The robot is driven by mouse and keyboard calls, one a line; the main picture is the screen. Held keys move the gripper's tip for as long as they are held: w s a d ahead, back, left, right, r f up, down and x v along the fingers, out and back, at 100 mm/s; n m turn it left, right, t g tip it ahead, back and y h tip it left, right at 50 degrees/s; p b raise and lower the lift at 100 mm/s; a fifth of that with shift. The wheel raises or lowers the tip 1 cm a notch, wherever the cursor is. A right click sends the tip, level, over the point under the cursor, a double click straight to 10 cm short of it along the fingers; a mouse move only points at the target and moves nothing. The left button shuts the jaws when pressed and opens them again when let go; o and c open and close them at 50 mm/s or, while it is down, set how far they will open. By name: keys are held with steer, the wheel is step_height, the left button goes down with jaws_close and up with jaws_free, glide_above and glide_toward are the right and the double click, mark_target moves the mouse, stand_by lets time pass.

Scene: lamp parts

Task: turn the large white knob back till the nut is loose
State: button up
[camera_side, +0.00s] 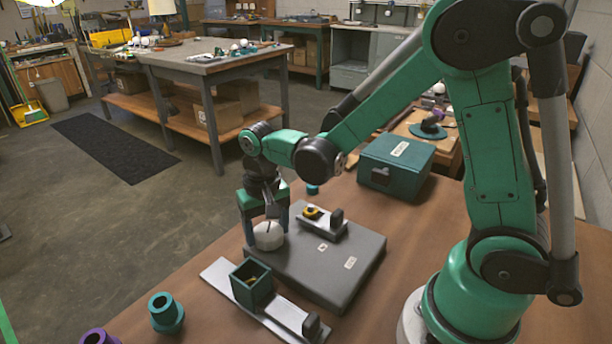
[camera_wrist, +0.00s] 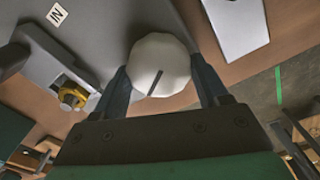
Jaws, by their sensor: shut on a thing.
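The large white knob (camera_side: 268,236) stands at the near-left corner of the grey base plate (camera_side: 340,271). In the wrist view the knob (camera_wrist: 158,62) shows as a pale faceted disc with a dark slot running slantwise across it. My gripper (camera_side: 262,228) points down over the knob. Its two dark fingers lie on either side of the knob and are shut on it, as the wrist view of my gripper (camera_wrist: 160,82) also shows.
A dark green square cup (camera_side: 251,285) stands on a pale strip in front. A teal collar (camera_side: 165,313) stands front left. A teal box (camera_side: 396,165) is behind the plate.

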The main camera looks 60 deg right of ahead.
mark_target(266, 231)
steer(key=n, duration=0.5)
steer(key=shift+a+n, duration=0.15)
steer(key=shift+n, duration=2.35)
steer(key=o, duration=1.3)
steer(key=shift+r, duration=2.8)
